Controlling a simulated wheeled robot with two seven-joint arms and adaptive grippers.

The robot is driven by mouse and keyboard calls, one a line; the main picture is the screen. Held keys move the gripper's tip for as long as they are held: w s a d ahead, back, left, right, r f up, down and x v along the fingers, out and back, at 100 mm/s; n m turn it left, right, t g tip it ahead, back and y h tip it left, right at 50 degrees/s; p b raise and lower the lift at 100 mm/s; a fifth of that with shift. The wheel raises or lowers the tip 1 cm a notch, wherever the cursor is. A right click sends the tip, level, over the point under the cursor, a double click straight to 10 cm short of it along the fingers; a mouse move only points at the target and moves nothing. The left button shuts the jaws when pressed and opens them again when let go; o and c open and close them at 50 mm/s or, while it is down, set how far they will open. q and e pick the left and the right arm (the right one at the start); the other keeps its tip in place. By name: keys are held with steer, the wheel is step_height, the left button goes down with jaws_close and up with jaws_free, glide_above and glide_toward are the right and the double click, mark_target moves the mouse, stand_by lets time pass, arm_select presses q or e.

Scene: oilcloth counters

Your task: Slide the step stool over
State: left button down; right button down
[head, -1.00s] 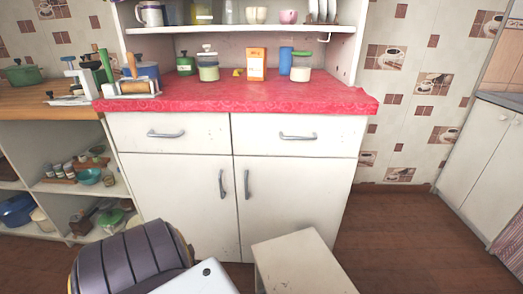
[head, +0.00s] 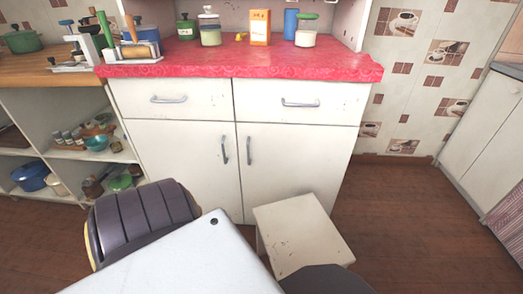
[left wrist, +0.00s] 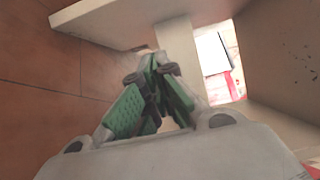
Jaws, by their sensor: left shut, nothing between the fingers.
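The step stool (head: 300,235) is a low, scuffed off-white stool standing on the floor in front of the right cabinet door in the head view. A dark part of mine covers its near edge. In the left wrist view, a pale slab (left wrist: 110,22) and an upright leg, which look like the stool, lie just beyond my left gripper (left wrist: 153,68). Its green-padded fingers are shut with nothing between them; I cannot tell whether they touch the stool. The left gripper is hidden in the head view, where only my arm shows. My right gripper is not in view.
A white cabinet (head: 180,165) with a red-covered counter (head: 230,66) stands right behind the stool. Open shelves (head: 70,150) with pots and jars are at left. Brown floor (head: 400,225) is clear to the right of the stool, up to another white cabinet (head: 490,140).

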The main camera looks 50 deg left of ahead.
arm_select(q)
steer(key=shift+s+d, duration=0.1)
steer(key=shift+s, duration=0.75)
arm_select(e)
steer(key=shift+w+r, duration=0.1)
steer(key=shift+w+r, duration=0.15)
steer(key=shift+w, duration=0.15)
